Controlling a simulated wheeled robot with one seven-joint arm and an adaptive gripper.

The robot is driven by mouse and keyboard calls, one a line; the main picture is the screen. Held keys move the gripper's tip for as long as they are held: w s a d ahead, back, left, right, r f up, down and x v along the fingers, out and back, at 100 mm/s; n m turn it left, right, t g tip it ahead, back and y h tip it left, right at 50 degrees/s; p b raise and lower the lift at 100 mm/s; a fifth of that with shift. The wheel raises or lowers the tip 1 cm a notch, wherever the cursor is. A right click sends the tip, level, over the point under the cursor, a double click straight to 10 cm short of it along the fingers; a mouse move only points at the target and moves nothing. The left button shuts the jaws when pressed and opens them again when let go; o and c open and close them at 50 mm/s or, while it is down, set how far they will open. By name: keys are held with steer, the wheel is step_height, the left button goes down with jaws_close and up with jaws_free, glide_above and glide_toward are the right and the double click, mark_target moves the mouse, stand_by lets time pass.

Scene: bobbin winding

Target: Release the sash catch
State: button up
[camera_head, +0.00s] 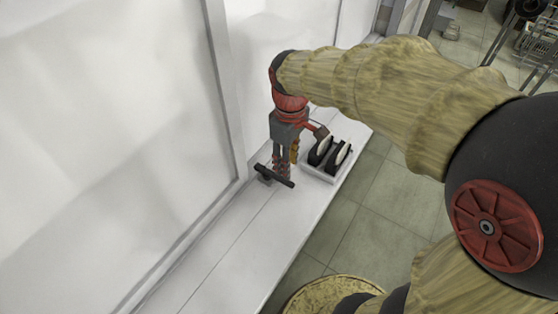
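The sash catch appears as a black T-shaped handle (274,176) on the white sill, close to the foot of the window frame's upright. My gripper (281,172) points down from the red and black wrist, right above and behind the handle in the picture. Its fingers look close together, and their tips end near the handle's bar. I cannot tell whether they touch it or how far apart they are.
A white tray (318,176) holding black and white pieces sits on the sill (236,243), right of my gripper. A small orange item (295,150) shows beside the fingers. Large pale window panes (110,120) stand to the left. The sill's front is clear; tiled floor lies beyond.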

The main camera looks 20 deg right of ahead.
mark_target(286, 181)
steer(key=shift+w+f, duration=0.15)
steer(key=shift+w, duration=0.35)
steer(key=shift+f, duration=0.35)
steer(key=shift+s+f+p, duration=0.15)
steer(key=shift+f+p, duration=0.35)
steer(key=shift+f, duration=2.85)
steer(key=shift+c, duration=1.2)
jaws_close()
